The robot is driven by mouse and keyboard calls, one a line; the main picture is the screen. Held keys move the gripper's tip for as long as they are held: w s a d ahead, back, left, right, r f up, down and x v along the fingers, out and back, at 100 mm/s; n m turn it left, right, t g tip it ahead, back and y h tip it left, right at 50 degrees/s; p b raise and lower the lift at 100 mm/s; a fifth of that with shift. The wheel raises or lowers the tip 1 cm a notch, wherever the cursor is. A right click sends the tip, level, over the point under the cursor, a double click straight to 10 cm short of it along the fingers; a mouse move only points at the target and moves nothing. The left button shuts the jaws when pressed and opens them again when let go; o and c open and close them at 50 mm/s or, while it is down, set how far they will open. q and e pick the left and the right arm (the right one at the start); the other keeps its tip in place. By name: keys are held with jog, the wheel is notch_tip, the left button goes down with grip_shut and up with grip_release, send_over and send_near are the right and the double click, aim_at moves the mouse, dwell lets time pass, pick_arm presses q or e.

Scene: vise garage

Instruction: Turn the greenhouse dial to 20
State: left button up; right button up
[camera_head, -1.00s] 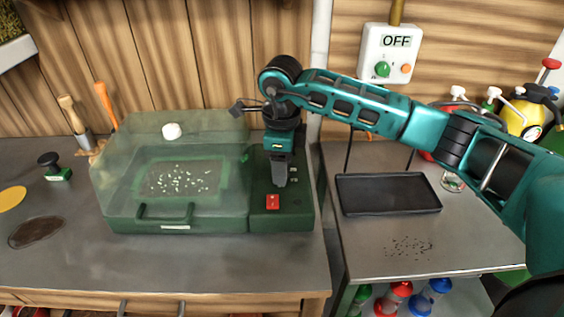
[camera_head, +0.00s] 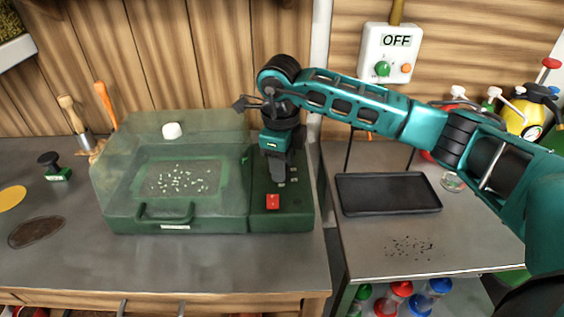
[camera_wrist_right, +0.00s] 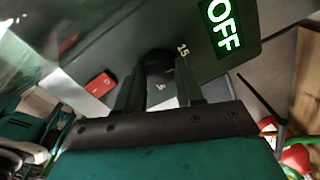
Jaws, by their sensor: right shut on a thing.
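The greenhouse (camera_head: 125,222) is a green box with a clear lid, on the left bench. Its control panel (camera_head: 300,215) is at its right end. My right gripper (camera_head: 278,179) points down over this panel and hides the dial in the head view. In the right wrist view the dark round dial (camera_wrist_right: 157,62) sits between the fingers of my right gripper (camera_wrist_right: 159,80), which is shut on it. A lit display (camera_wrist_right: 222,25) on the panel reads OFF. My left gripper is not in view.
A red switch (camera_head: 272,202) is on the panel in front of my gripper. A black tray (camera_head: 388,193) lies on the right table. A wall box (camera_head: 390,52) with an OFF sign hangs behind. The bench front is clear.

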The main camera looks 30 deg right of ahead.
jog(key=m, duration=0.9)
jog(key=shift+w+a+m, duration=0.1)
jog(key=shift+m, duration=0.3)
jog(key=shift+p, duration=0.3)
jog(key=o, duration=1)
jog(key=shift+r, duration=0.1)
jog(key=r, duration=1.2)
jog(key=shift+a+r, duration=0.35)
jog(key=shift+a, duration=0.05)
